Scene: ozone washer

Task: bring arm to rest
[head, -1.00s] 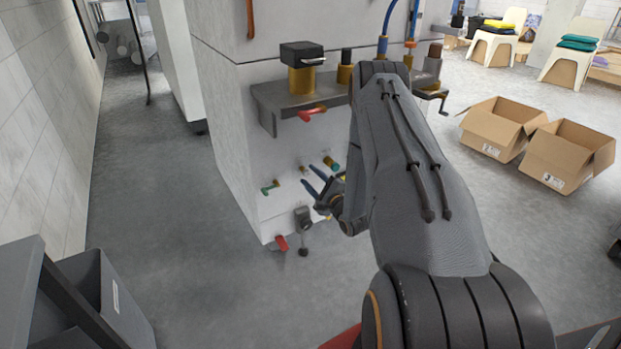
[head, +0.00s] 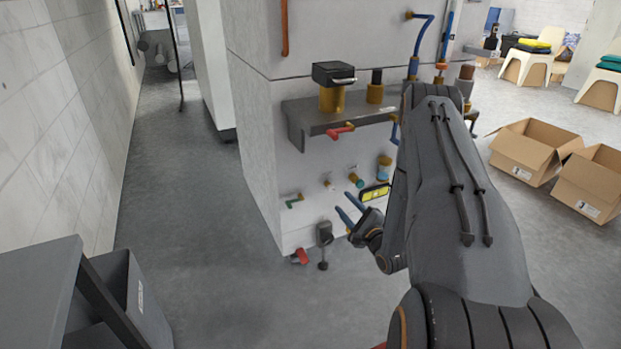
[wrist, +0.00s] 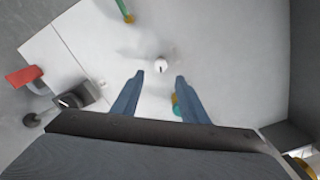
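My gripper (head: 349,209) is in front of the lower panel of the white ozone washer (head: 252,140), below its grey shelf. Its two blue fingers are spread apart with nothing between them. In the wrist view my gripper (wrist: 157,92) is open and faces the white panel. A small round white fitting (wrist: 161,66) on the panel shows beyond the fingertips, apart from them. My arm hides part of the washer's right side in the head view.
A green-handled valve (head: 294,201), a red-handled valve (head: 341,132) and a lower red handle (head: 300,257) stick out from the washer. Grey bins (head: 150,305) stand at the lower left. Open cardboard boxes (head: 527,150) lie on the right. The floor left of the washer is clear.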

